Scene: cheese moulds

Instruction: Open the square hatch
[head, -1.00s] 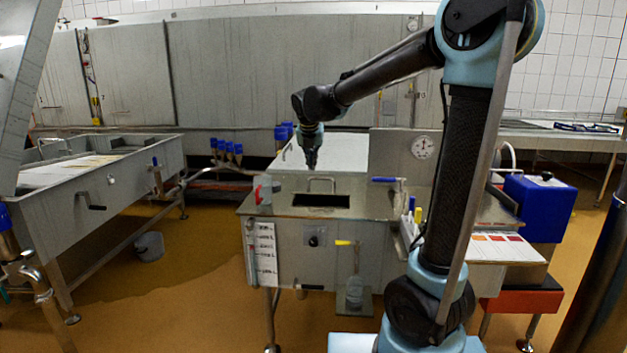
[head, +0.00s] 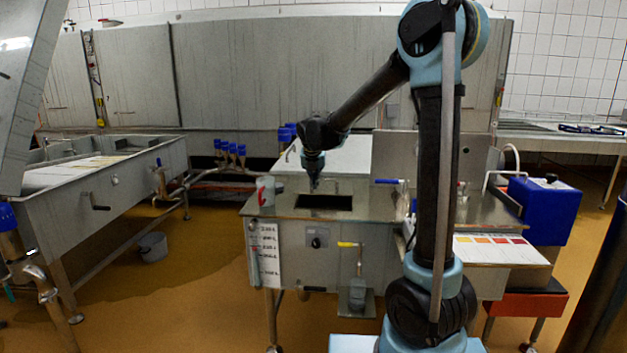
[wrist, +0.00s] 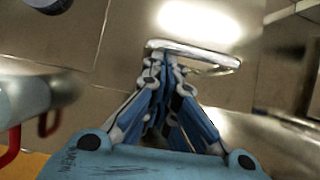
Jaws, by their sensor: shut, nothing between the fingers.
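A steel tank (head: 285,235) has a flat top with a dark rectangular opening (head: 324,202) near its front. A metal loop handle (wrist: 195,52) stands on the top just behind this opening; I take it as the hatch handle, and the hatch's edges are hard to make out. My gripper (head: 314,188) points down over the tank top, beside the handle. In the wrist view its fingertips (wrist: 165,60) are together and empty, at the left part of the handle bar. I cannot tell whether they touch it.
A white and red jug (head: 265,191) stands at the tank's front left corner. A blue-handled valve (head: 388,181) is right of the opening. A long steel vat (head: 100,195) stands at left, and a blue box (head: 543,210) at right.

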